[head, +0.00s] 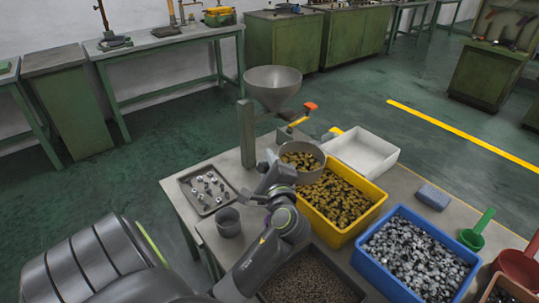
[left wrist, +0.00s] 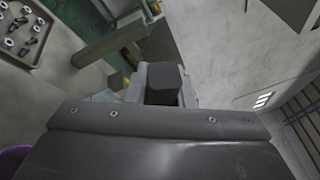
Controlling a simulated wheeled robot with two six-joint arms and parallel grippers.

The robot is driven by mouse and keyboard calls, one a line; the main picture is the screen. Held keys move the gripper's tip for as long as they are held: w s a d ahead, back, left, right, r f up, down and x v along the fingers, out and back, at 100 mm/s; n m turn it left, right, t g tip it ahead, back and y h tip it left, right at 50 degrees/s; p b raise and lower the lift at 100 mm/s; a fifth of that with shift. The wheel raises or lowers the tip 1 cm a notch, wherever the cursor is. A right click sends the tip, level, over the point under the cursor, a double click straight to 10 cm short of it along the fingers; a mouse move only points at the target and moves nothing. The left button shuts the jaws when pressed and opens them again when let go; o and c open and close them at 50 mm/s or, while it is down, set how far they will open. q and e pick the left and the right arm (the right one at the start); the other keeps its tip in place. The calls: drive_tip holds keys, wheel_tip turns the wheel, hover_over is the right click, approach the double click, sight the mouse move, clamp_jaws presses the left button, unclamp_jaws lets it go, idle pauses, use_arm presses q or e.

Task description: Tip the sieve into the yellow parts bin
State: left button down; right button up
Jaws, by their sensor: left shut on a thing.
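The sieve (head: 306,176) is a round grey pan with brassy parts showing inside it. It is over the far left end of the yellow parts bin (head: 362,226), which holds many brassy parts. The sieve looks close to level; whether it touches the bin is unclear. My left gripper (head: 276,174) is at the sieve's left side, shut on its handle. In the left wrist view a dark block-like handle (left wrist: 165,78) sits between the fingers; the pan itself is not clear there. My right gripper is not in view.
A grey funnel on a post (head: 273,85) with an orange-tipped lever stands behind the sieve. A white tray (head: 385,166) is beyond the bin, and a blue bin (head: 365,271) of silvery parts is nearer. A parts tray (head: 218,207) and grey cup (head: 228,226) lie left.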

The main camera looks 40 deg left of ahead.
use_arm(q)
drive_tip(key=m, duration=0.1)
drive_tip(key=d+m+b, duration=0.1)
drive_tip(key=shift+w+r+m+t+y+b, duration=0.25)
drive_tip(key=shift+r+m+t+y+b, duration=0.05)
drive_tip(key=shift+r+t, duration=0.1)
drive_tip(key=w+d+r+m+t+h+p, duration=0.2)
drive_tip(key=w+d+r+m+t+p, duration=0.2)
drive_tip(key=w+d+m+t, duration=0.3)
drive_tip(key=shift+w+d+m+h, duration=0.4)
drive_tip(key=shift+w+d+m, duration=0.65)
drive_tip(key=shift+d+m, duration=3)
drive_tip(key=a+m, duration=0.3)
drive_tip(key=shift+a, duration=0.1)
